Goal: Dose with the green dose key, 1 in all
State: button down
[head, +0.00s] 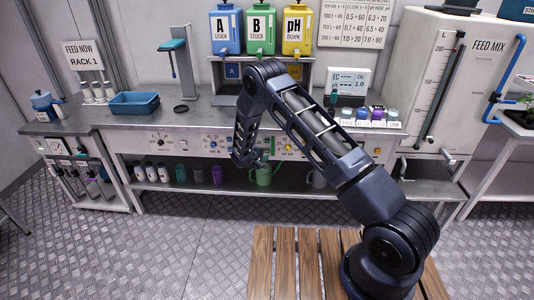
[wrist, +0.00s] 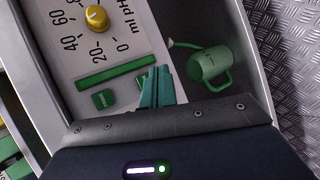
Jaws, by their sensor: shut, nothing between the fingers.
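In the wrist view a small square green key (wrist: 103,99) sits on the white dosing panel (wrist: 75,40), below a long green bar (wrist: 117,73). I take it for the green dose key; any mark on it is too small to read. A yellow knob (wrist: 96,17) with a scale marked ml pH is above the bar. My gripper (wrist: 157,72) has its teal fingers shut and empty. The fingertips show just right of the key, apart from it in the picture. My gripper (head: 262,160) also shows in the head view, low before the bench front, where my arm hides part of the panel.
A green watering can (wrist: 210,62) stands on the lower shelf right of the fingers in the wrist view. Blue A (head: 225,32), green B (head: 260,32) and yellow pH (head: 298,32) tanks stand above the bench. Several bottles line the lower shelf (head: 340,186).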

aim_at(268, 153)
jog(key=shift+w, duration=1.35)
jog(key=shift+w, duration=0.25)
dwell(1.0)
jog(key=shift+w, duration=0.2)
jog(key=shift+w, duration=0.45)
dwell(0.8)
jog(key=shift+s, duration=0.9)
jog(key=shift+s, duration=2.5)
